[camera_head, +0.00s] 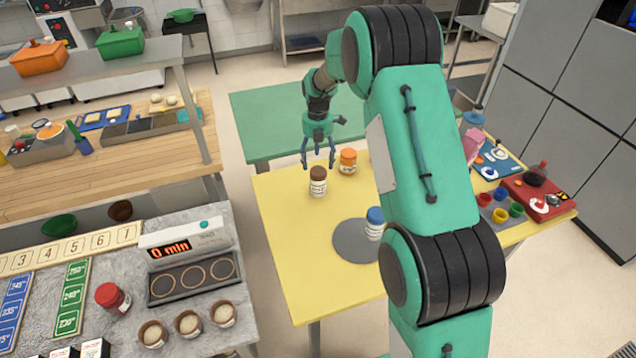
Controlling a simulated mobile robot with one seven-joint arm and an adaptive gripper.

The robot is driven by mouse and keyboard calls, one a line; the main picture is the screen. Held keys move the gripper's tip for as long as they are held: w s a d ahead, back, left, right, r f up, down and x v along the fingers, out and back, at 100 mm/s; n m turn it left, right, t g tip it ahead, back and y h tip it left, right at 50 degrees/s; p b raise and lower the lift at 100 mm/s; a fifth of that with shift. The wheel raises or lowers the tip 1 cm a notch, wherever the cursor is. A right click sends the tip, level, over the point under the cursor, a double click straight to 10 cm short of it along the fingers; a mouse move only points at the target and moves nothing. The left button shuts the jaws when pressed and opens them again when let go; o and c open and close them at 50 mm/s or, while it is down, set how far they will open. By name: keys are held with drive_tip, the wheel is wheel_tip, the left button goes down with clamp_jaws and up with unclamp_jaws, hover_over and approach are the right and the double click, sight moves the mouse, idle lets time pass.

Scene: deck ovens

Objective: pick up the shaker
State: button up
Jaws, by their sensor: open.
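Several small labelled jars that look like shakers are in view, and I cannot tell which one the task means. One with a brown lid (318,183) stands upright on the yellow table (290,262). One with an orange lid (348,162) stands upright just behind it to the right. One with a blue lid (375,224) stands on a grey round mat (350,243), partly close to my arm's outline. My gripper (318,164) is open and empty, pointing down, its fingertips just above the brown lid in the picture; its exact height is unclear.
A blue tray (498,150) and a red tray (530,195) hold items at the table's right. The yellow table's front left is clear.

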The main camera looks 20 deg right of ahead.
sight(318, 170)
wheel_tip(318, 170, down, 8)
drive_tip(key=shift+f+b, duration=0.2)
drive_tip(key=shift+b, duration=0.5)
drive_tip(key=shift+f, duration=0.15)
drive_tip(key=shift+s+f+b, duration=0.15)
drive_tip(key=shift+f+b, duration=0.55)
drive_tip(key=shift+f, duration=1.8)
drive_tip(key=c, duration=1.4)
drive_tip(key=shift+r, duration=0.15)
drive_tip(key=shift+c, duration=0.2)
